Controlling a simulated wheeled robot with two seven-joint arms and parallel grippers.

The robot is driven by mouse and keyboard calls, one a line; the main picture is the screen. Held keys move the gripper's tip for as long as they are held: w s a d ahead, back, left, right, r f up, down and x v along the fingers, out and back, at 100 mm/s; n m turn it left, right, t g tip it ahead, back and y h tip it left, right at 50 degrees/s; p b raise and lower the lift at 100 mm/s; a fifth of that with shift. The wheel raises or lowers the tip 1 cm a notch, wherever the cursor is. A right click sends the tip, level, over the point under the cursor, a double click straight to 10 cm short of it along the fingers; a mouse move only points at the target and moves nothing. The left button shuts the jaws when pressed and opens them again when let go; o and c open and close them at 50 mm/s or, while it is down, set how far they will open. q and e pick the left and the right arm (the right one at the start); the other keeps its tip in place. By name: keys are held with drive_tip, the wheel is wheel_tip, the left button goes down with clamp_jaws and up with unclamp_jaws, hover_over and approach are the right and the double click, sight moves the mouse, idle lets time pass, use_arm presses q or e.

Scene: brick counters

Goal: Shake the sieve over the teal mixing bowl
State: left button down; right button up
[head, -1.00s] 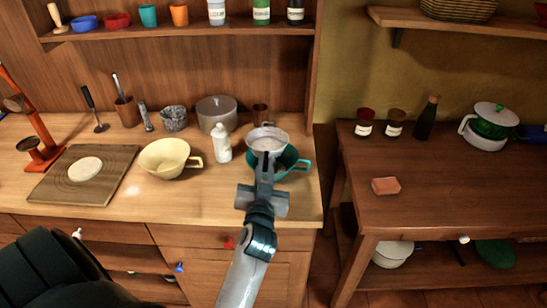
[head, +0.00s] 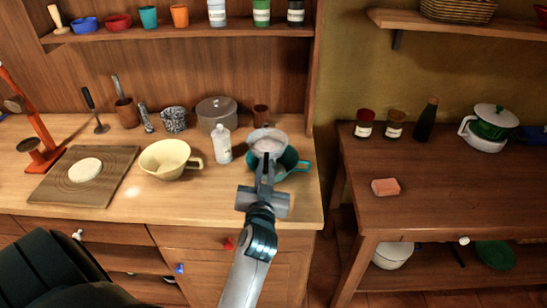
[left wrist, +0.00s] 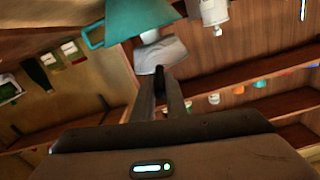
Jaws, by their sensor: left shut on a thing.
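The teal mixing bowl (head: 294,166) stands near the right end of the left counter, its handle pointing right. A pale grey sieve (head: 268,136) is held above it and hides part of the bowl's rim and inside. My left gripper (head: 265,165) is shut on the sieve at its near side. In the left wrist view the sieve (left wrist: 162,52) is just beyond my fingertips (left wrist: 165,75), with the teal bowl (left wrist: 125,22) close by. I cannot tell how much the sieve holds. My right gripper is not in view.
A white bottle (head: 221,144) stands close left of the bowl, a small brown cup (head: 261,115) behind it. A cream bowl (head: 165,160) and a wooden board (head: 60,180) are farther left. The right counter (head: 440,190) is separate, with a sponge (head: 386,187).

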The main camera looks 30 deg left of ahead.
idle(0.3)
use_arm(q)
drive_tip(key=w+d, duration=0.1)
drive_tip(key=d+b, duration=0.1)
drive_tip(key=shift+w+d, duration=0.3)
drive_tip(key=shift+w, duration=0.05)
drive_tip(key=shift+r, duration=0.1)
drive_tip(key=shift+s+a+p, duration=0.3)
drive_tip(key=shift+s+a, duration=0.05)
drive_tip(key=shift+a, duration=0.2)
drive_tip(key=shift+s+a+p, duration=0.3)
drive_tip(key=shift+s+a, duration=0.05)
drive_tip(key=shift+a, duration=0.2)
drive_tip(key=shift+s+a, duration=0.2)
drive_tip(key=shift+a, duration=0.1)
